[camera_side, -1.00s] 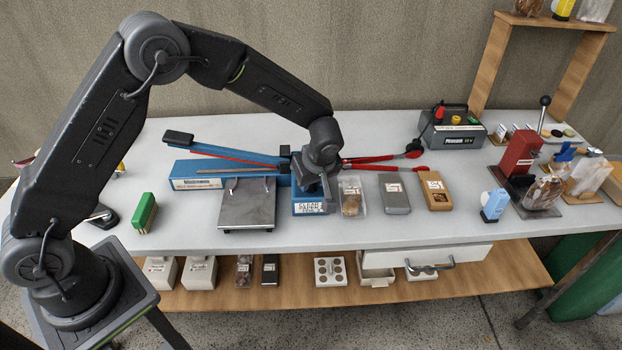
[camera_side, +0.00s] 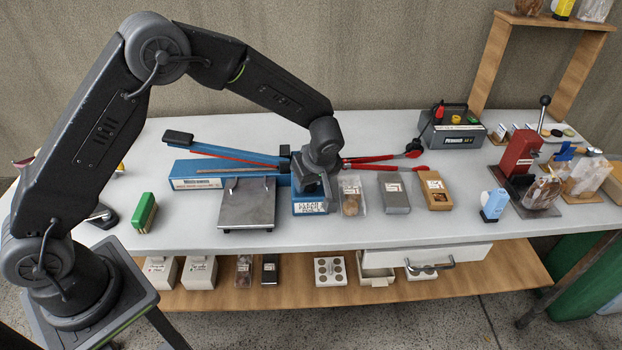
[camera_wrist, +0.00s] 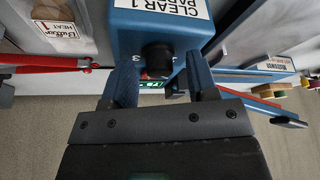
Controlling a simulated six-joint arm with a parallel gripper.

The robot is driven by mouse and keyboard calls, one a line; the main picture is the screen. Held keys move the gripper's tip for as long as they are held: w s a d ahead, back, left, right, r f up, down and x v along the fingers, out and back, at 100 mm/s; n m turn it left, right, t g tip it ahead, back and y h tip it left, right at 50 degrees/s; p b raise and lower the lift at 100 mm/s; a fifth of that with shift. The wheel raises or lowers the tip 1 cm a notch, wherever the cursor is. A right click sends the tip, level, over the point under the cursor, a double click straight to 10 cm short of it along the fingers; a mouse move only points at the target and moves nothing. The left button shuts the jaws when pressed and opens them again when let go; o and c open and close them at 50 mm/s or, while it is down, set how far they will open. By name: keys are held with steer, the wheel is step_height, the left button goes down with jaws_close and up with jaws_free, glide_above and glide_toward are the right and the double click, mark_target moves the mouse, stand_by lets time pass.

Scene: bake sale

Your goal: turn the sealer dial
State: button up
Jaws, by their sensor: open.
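The blue sealer (camera_side: 186,181) lies on the white table, with its long blue lever arm raised and a labelled front block (camera_side: 310,208) at its right end. In the wrist view the block's label reads "CLEAR 1" in part. The black round dial (camera_wrist: 157,57) sits on the block's face, with a "3" beside it. My gripper (camera_wrist: 162,72) is open, with one finger on each side of the dial; I cannot tell whether either finger touches it. In the side view my gripper (camera_side: 321,190) is over the block and hides the dial.
A metal plate (camera_side: 247,204) adjoins the sealer on the left. A bagged item (camera_side: 352,196), a grey box (camera_side: 394,193) and a brown box (camera_side: 434,191) stand to the right. Red-handled tongs (camera_side: 385,158) lie behind.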

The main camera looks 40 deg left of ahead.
steer(key=v, duration=1.3)
steer(key=shift+d+r, duration=0.3)
steer(key=shift+s, duration=0.1)
steer(key=s+a+r+m+h, duration=0.1)
steer(key=s+a+r+m, duration=0.25)
steer(key=s+r, duration=0.3)
steer(key=s+a+r+m+t+h, duration=0.1)
steer(key=s+m, duration=0.4)
steer(key=s, duration=0.5)
steer(key=s+a+r+m+t+h, duration=0.2)
steer(key=s+m, duration=0.3)
steer(key=s, duration=0.4)
steer(key=shift+s+a+r+t, duration=0.3)
steer(key=shift+a+t, duration=0.2)
steer(key=shift+a, duration=0.4)
